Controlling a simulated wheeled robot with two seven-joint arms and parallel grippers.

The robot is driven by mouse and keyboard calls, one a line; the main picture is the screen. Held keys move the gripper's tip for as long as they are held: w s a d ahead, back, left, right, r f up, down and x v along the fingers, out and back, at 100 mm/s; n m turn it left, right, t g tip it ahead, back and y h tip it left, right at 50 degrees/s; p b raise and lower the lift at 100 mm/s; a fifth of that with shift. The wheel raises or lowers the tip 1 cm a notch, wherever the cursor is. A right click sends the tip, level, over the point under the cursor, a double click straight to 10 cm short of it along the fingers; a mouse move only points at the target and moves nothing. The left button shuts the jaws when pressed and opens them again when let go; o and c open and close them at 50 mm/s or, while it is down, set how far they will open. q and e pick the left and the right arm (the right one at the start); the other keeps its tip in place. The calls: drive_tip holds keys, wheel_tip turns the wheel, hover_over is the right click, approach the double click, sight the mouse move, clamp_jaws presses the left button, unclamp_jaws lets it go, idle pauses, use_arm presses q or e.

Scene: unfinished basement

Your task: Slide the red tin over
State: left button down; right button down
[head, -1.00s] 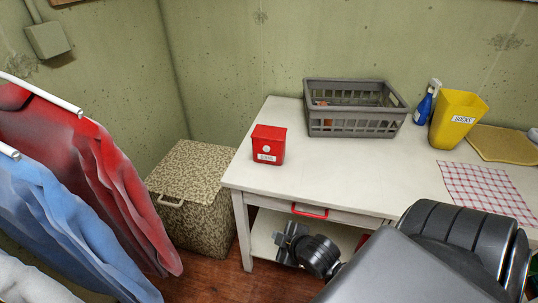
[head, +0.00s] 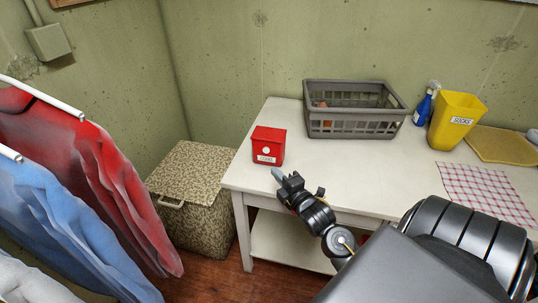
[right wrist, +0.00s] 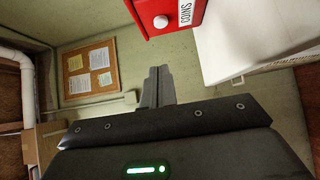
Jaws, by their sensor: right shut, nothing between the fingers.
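The red tin (head: 268,146) stands upright on the left part of the white table (head: 375,175). It has a white knob and a label, and in the right wrist view the tin (right wrist: 160,12) reads COINS at the top edge. My right gripper (head: 277,174) is shut and empty, just in front of the tin and slightly right of it. Its closed fingers (right wrist: 158,72) point up toward the tin in the right wrist view, and a small gap appears between them. My left gripper is out of view.
A grey basket (head: 352,125) stands behind and right of the tin. Farther right are a blue spray bottle (head: 423,108), a yellow SOCKS bin (head: 458,120) and a checked cloth (head: 485,192). A speckled hamper (head: 192,200) and hanging shirts (head: 70,190) are left. The tabletop's middle is clear.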

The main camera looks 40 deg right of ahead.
drive_tip(key=p, duration=0.1)
approach(261, 146)
drive_tip(key=a, duration=0.1)
drive_tip(key=w+a, duration=0.1)
drive_tip(key=shift+w+a+r, duration=0.1)
drive_tip(key=shift+a, duration=0.25)
drive_tip(key=shift+w+d+p, duration=0.45)
drive_tip(key=shift+w+d, duration=1.05)
drive_tip(key=shift+d, duration=0.15)
